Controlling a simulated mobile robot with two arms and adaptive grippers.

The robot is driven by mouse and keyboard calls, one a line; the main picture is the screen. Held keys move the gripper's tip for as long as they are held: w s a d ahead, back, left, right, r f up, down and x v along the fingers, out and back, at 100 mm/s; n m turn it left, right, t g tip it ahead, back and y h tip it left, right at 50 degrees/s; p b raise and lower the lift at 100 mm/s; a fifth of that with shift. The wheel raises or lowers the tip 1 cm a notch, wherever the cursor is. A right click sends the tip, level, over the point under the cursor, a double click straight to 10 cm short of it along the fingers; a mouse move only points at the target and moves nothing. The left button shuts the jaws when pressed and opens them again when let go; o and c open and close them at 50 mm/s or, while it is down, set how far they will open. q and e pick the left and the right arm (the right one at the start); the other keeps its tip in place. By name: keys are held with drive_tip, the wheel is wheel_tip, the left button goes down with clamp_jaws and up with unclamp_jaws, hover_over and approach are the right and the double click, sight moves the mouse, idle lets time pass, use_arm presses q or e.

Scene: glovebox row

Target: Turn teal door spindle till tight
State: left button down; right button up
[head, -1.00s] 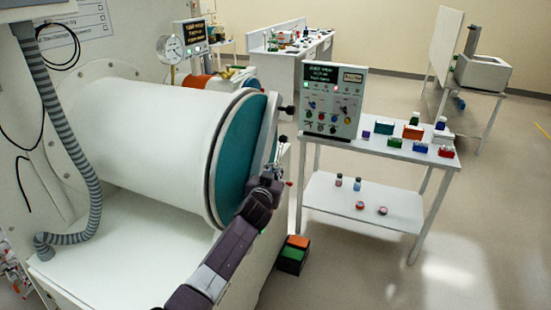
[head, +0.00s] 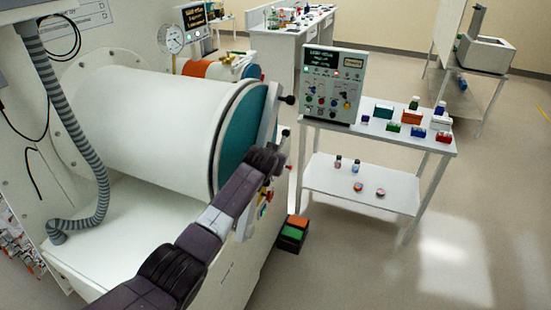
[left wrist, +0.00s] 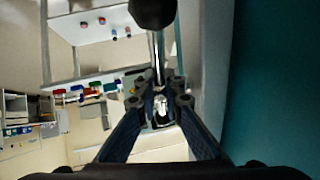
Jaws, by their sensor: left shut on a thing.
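The teal door (head: 240,132) closes the end of a white cylindrical chamber (head: 150,125), with a pale bar across its face. Black knobs, one of them the upper knob (head: 288,99), stand out from the door's right side. My left gripper lies at the door's front, its fingers mostly hidden behind its own wrist in the head view. In the left wrist view the left gripper (left wrist: 160,104) is shut on a shiny metal rod (left wrist: 157,60), part of the spindle, with a black ball knob (left wrist: 152,12) beyond. The teal door face (left wrist: 275,80) fills the right side.
A control box (head: 332,85) and several small coloured boxes stand on a white two-level table (head: 400,140) to the right. A bin (head: 293,232) sits on the floor by the chamber's base. A ribbed hose (head: 75,125) hangs at left. Floor at lower right is clear.

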use_arm(q)
drive_tip(key=shift+f, duration=0.1)
drive_tip(key=c, duration=2.3)
unclamp_jaws()
drive_tip(key=shift+v, duration=6)
drive_tip(key=shift+c, duration=0.5)
